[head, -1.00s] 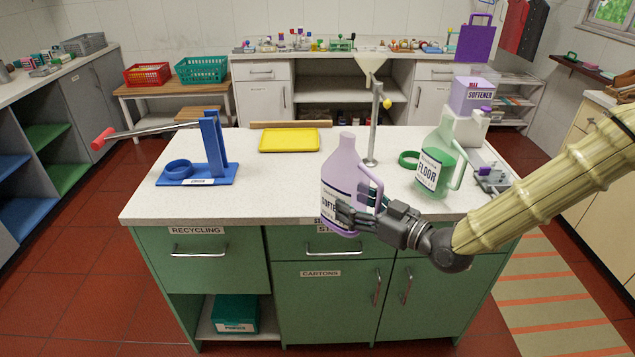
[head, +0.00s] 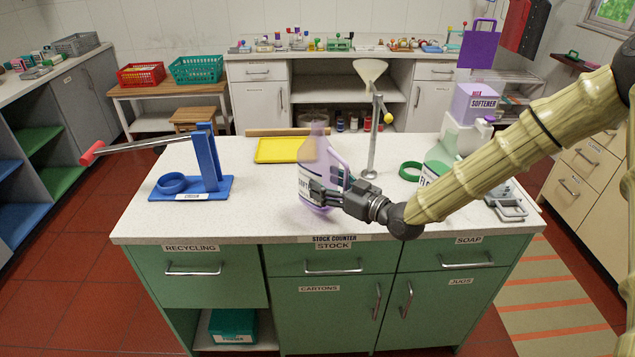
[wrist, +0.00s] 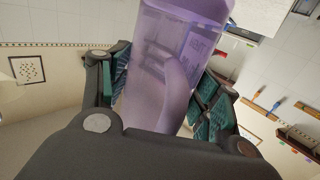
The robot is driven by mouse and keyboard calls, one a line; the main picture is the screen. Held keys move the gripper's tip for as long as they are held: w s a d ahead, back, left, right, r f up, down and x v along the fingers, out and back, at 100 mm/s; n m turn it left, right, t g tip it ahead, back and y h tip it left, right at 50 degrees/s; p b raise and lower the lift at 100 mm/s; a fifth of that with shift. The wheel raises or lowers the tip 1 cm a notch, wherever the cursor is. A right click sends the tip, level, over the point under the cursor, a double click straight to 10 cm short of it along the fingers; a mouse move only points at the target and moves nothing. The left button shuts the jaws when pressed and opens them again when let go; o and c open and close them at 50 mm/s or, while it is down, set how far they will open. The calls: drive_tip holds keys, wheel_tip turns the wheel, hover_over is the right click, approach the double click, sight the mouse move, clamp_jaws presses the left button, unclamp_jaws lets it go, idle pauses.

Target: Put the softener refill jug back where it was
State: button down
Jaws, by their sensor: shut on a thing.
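The softener refill jug (head: 313,160) is a purple, see-through jug with a label, over the middle of the stock counter (head: 265,220). My gripper (head: 335,192) is shut on it from the right, low on its handle side. The jug stands upright; I cannot tell whether its base touches the counter. In the wrist view the jug (wrist: 180,60) fills the space between my fingers (wrist: 165,95). A purple softener box (head: 473,104) stands at the counter's back right.
A green floor jug (head: 440,160) is partly hidden behind my arm. A funnel stand (head: 374,140) and green ring (head: 411,171) stand right of the jug. A yellow tray (head: 276,151) lies behind it, a blue press (head: 207,165) left. The counter's front left is clear.

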sight(319, 176)
drive_tip(key=w+a, duration=0.1)
drive_tip(key=w, duration=0.1)
drive_tip(key=w+a+p, duration=0.1)
drive_tip(key=w, duration=0.1)
drive_tip(key=shift+a+f, duration=0.1)
drive_tip(key=shift+f, duration=0.05)
wheel_tip(319, 176, down, 2)
drive_tip(key=shift+w+a+f+p, duration=0.1)
drive_tip(key=shift+f+p, duration=0.05)
drive_tip(key=shift+p, duration=0.5)
drive_tip(key=shift+f, duration=0.7)
drive_tip(key=shift+f, duration=0.1)
drive_tip(key=shift+c, duration=1.7)
unclamp_jaws()
drive_tip(key=shift+r+p, duration=0.25)
drive_tip(key=shift+p, duration=0.05)
drive_tip(key=b+v, duration=0.3)
drive_tip(key=v, duration=0.9)
drive_tip(key=shift+f, duration=0.1)
